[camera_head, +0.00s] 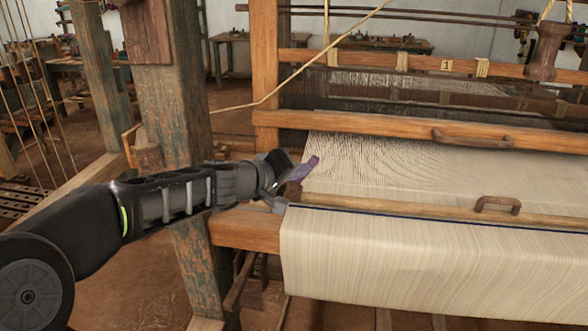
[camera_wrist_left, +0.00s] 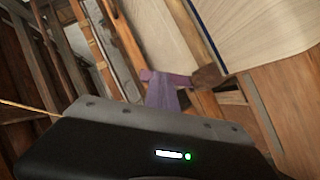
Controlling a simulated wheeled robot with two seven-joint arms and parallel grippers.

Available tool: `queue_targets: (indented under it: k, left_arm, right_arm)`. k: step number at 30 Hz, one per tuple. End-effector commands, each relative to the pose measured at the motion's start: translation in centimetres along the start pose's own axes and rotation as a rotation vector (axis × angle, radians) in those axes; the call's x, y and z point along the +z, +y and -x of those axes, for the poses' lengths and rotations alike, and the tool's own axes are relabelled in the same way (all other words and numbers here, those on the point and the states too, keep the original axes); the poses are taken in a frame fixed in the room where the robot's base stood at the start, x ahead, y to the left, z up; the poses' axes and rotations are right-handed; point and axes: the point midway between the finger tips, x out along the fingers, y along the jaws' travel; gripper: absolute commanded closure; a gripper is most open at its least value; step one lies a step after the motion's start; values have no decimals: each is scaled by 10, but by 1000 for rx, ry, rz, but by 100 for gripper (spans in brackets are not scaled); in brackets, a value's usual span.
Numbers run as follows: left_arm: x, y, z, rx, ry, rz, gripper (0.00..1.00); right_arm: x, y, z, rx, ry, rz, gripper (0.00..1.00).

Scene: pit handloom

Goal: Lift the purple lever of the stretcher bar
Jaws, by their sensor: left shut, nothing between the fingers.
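The purple lever (camera_head: 304,169) stands up at a slant near the left edge of the woven cloth, just past my left gripper (camera_head: 283,184). My left gripper is shut with nothing held and is right beside the lever. The gripper partly covers the lever's lower part, and I cannot tell whether they touch. In the left wrist view the purple lever (camera_wrist_left: 162,92) rises behind the dark gripper housing, with a purple crosspiece at its top. A wooden bar (camera_head: 400,211) runs across the cloth, its left end near the gripper. My right gripper is out of view.
Cream cloth (camera_head: 430,265) drapes over the loom's front beam (camera_head: 247,228). A thick wooden post (camera_head: 181,120) stands behind my left forearm. A wooden crossbar with a handle (camera_head: 472,138) spans the warp.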

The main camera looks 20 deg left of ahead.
Motion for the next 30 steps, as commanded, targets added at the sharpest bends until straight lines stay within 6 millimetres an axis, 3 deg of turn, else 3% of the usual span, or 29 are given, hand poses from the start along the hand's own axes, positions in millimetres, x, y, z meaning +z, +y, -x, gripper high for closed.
queue_targets:
  k: [30]
  left_arm:
    - [-11, -9, 8, 2, 0, 3, 100]
  right_arm:
    - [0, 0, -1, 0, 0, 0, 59]
